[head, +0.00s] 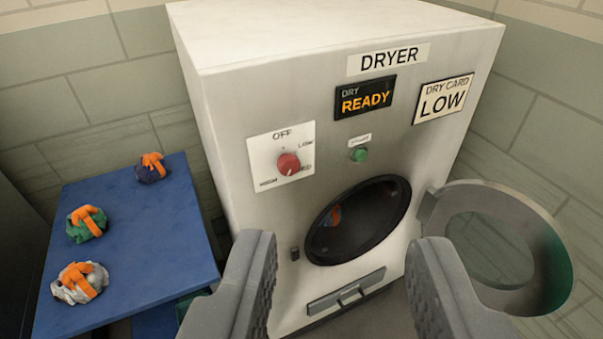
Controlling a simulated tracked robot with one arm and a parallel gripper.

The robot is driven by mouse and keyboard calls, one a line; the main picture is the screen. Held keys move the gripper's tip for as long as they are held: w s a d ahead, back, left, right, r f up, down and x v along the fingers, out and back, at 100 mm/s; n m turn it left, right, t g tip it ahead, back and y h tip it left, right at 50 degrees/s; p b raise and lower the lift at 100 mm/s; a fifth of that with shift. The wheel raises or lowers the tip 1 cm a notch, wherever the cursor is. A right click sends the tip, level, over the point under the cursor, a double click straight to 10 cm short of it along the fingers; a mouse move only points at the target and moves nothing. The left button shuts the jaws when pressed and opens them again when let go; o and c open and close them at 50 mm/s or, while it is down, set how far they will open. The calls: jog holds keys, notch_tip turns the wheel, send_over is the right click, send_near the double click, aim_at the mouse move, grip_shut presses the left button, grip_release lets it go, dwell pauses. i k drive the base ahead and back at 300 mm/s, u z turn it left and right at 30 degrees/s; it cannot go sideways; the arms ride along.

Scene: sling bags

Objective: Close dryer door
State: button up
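The white dryer (235,110) stands ahead of me, with a round dark opening (358,220) in its front. Its round door (556,255), a metal ring with a clear middle, is swung open to the right on a hinge at the right of the opening. Something orange and blue (333,215) shows inside the drum, partly hidden. My gripper (345,290) is open and empty, its two grey fingers wide apart in front of the lower dryer. The right finger overlaps the view of the door's lower left.
The front has a red dial (289,164), a green button (359,155), a display reading READY (366,98), a LOW card (443,101) and a lower handle (347,292). A blue table (150,255) at left holds three orange-strapped bundles (87,223). Tiled wall lies behind.

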aim_at(554, 280)
jog(key=u, duration=0.05)
jog(key=k, duration=0.55)
jog(key=z, duration=0.15)
jog(key=i, duration=1.25)
jog(key=z, duration=0.75)
